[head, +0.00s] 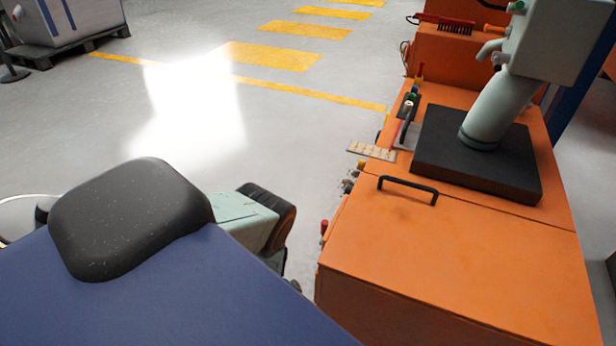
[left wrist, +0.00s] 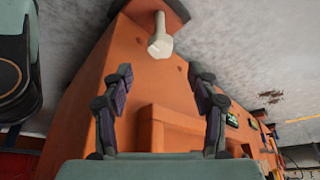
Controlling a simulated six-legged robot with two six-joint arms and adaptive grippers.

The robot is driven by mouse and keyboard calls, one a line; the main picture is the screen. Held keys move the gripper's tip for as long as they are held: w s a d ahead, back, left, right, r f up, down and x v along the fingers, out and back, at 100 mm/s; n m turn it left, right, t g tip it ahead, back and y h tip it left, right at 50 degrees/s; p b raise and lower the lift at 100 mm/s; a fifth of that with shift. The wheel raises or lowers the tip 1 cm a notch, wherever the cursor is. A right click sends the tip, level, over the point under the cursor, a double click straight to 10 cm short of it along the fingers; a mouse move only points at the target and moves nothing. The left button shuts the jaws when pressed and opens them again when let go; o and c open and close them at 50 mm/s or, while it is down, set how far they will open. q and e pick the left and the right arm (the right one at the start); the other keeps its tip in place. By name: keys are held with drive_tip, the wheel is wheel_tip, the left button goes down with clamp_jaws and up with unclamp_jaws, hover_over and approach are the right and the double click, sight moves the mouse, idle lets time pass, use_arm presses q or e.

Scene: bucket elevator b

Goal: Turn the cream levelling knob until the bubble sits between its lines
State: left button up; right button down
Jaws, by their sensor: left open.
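The cream knob (left wrist: 160,42) shows in the left wrist view as a pale stub with a broader end, at an orange part of the machine. My left gripper (left wrist: 159,73) is open. Its two dark fingers stand apart on either side, and the knob lies beyond the fingertips, roughly midway between them. Nothing is held, and I cannot tell the exact gap to the knob. I cannot make out the knob, the bubble or its lines in the head view. My right gripper is in neither view.
The orange machine housing (head: 440,265) stands at the right, with a black handle (head: 408,187) and a black plate (head: 490,180) under a pale pipe. Several small coloured fittings line its left edge. A small green item (left wrist: 232,118) shows in the wrist view. Grey floor (head: 190,120) lies open to the left.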

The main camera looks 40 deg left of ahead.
use_arm(q)
drive_tip(key=shift+b+x, duration=2.45)
drive_tip(key=shift+x, duration=1)
drive_tip(key=c, duration=1.2)
